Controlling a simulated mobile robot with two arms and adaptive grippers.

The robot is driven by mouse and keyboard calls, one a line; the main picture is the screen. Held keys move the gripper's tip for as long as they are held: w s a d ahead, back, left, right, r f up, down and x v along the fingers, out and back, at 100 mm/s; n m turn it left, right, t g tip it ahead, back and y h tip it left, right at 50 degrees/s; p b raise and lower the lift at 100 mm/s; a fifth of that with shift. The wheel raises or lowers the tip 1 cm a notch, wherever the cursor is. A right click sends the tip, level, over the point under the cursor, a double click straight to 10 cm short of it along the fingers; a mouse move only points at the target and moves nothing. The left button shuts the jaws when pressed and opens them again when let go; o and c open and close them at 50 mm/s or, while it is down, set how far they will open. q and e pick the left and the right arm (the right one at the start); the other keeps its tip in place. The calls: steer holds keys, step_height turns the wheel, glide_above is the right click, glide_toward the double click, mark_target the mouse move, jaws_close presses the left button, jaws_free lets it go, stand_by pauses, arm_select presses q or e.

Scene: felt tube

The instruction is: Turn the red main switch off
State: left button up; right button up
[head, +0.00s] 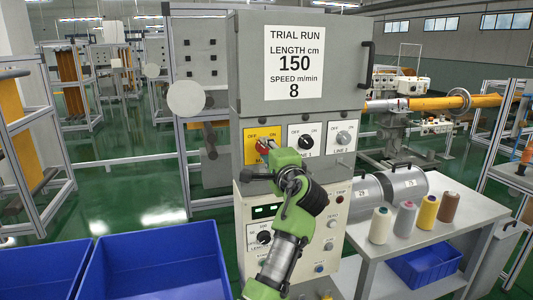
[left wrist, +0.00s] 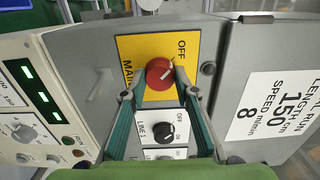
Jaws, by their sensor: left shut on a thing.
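The red main switch (left wrist: 160,73) is a round red knob on a yellow plate (left wrist: 130,50) marked OFF and MAIN. In the head view the yellow plate (head: 251,136) is at the left of the grey panel, and the red knob is partly hidden by my gripper. My left gripper (head: 267,155) reaches up to the knob from below. In the left wrist view its two fingers (left wrist: 161,82) are shut on the knob, one on each side. Which way the knob points is not clear. My right gripper is in neither view.
The black LINE 1 knob (left wrist: 167,132) sits close beside the fingers. The LINE 2 switch (head: 343,138) is further right. Blue bins (head: 160,235) stand at the lower left. A table (head: 400,255) with several thread cones is at the right.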

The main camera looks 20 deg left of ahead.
arm_select(q)
steer(key=shift+r, duration=0.3)
steer(key=o, duration=1.1)
steer(key=shift+w+f, duration=0.2)
steer(key=shift+f, duration=0.05)
steer(key=shift+s, duration=0.1)
